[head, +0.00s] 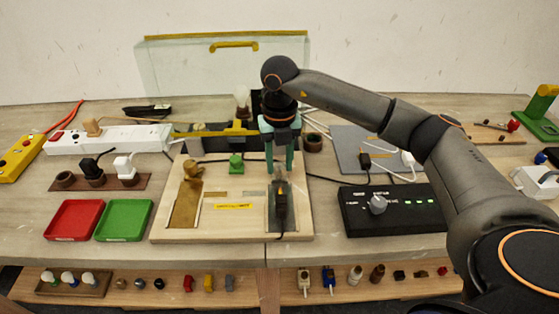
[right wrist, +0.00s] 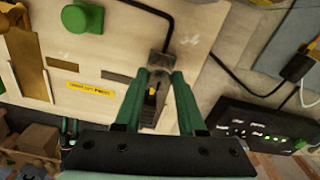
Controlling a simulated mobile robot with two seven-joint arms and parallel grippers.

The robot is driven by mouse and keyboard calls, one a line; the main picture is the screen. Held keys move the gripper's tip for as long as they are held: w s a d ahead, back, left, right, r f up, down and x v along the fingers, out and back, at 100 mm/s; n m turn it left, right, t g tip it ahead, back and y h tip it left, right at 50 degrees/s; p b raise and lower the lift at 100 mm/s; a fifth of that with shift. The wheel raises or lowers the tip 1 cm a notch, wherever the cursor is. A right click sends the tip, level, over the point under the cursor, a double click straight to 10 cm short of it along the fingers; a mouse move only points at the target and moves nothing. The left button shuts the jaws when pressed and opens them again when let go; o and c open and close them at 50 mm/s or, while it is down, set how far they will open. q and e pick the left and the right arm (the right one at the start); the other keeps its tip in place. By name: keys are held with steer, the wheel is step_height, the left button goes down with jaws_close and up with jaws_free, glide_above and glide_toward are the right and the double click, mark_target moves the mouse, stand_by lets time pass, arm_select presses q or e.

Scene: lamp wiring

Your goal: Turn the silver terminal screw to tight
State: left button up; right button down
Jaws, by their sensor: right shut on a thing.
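My right gripper (head: 280,173) points down over the right part of the light wooden board (head: 232,233). Its green fingers are closed on a small silver-grey piece at the top of the grey terminal plate (head: 271,222); it looks like the silver terminal screw (right wrist: 159,58). The fingers mostly cover it in the head view, and how far it is turned cannot be told. A black cable end with a yellow mark (right wrist: 152,93) lies on the plate just below the fingertips. A brass screw (head: 193,170) stands on the brass plate (head: 185,208) at left. My left gripper is out of view.
A green knob (head: 236,163) stands on the board, with a black cable beside it. A black control box (head: 392,210) is to the right, red (head: 74,220) and green (head: 123,220) trays to the left. A front shelf holds bulbs and small parts.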

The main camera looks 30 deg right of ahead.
mark_target(280, 166)
steer(key=c, duration=0.5)
jaws_free()
step_height(280, 166, up, 8)
steer(key=shift+f, duration=0.2)
